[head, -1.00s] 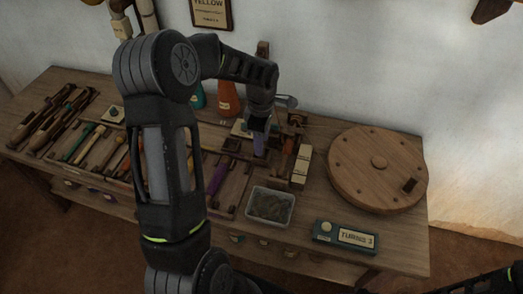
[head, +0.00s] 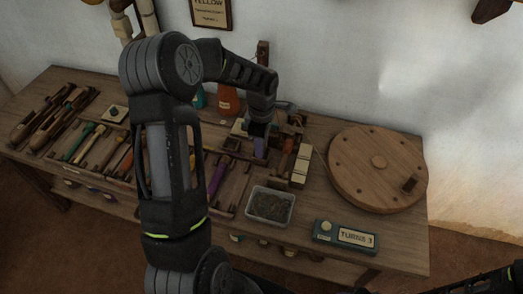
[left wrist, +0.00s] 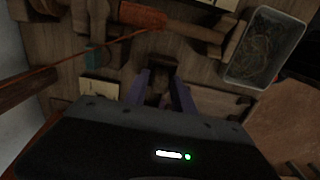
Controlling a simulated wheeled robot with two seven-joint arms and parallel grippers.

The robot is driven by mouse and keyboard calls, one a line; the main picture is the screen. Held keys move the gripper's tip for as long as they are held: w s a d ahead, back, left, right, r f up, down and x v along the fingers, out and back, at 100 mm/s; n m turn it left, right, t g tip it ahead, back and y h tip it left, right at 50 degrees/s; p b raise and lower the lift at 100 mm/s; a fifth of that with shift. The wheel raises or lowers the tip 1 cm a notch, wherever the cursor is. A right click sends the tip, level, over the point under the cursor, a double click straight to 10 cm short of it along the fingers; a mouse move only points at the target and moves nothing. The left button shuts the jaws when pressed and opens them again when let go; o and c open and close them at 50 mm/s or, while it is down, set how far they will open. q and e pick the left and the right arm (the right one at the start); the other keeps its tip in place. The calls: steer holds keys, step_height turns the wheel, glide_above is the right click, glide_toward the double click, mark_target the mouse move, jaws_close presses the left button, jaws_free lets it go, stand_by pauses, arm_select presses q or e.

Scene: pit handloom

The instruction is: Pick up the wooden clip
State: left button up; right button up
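My left gripper (head: 260,148) points down over the middle-right part of the workbench. In the left wrist view its two purple-grey fingers (left wrist: 160,85) are apart. A small brown wooden piece (left wrist: 162,68), which looks like the wooden clip, lies between and just beyond the fingertips. I cannot tell whether the fingers touch it. In the head view this piece is hidden by the gripper or too small to pick out. Of my right arm only a dark part shows at the lower right edge; its gripper is out of view.
The workbench (head: 405,245) carries a clear tub of fibre (head: 268,222), a round wooden disc (head: 350,160) and a sign box (head: 345,237). Several handled tools lie to the left. An orange cone (head: 229,100) stands behind.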

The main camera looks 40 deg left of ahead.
arm_select(q)
jaws_close()
steer(key=shift+r, duration=0.1)
stand_by(0.3)
step_height(320, 180, up, 10)
steer(key=shift+f, duration=0.1)
stand_by(0.4)
stand_by(0.5)
steer(key=w+d+m, duration=0.2)
steer(key=d+m, duration=0.6)
steer(key=m, duration=0.3)
steer(key=w+d+m, duration=0.2)
steer(key=d+m, duration=0.7)
steer(key=m, duration=0.1)
steer(key=shift+m, duration=0.4)
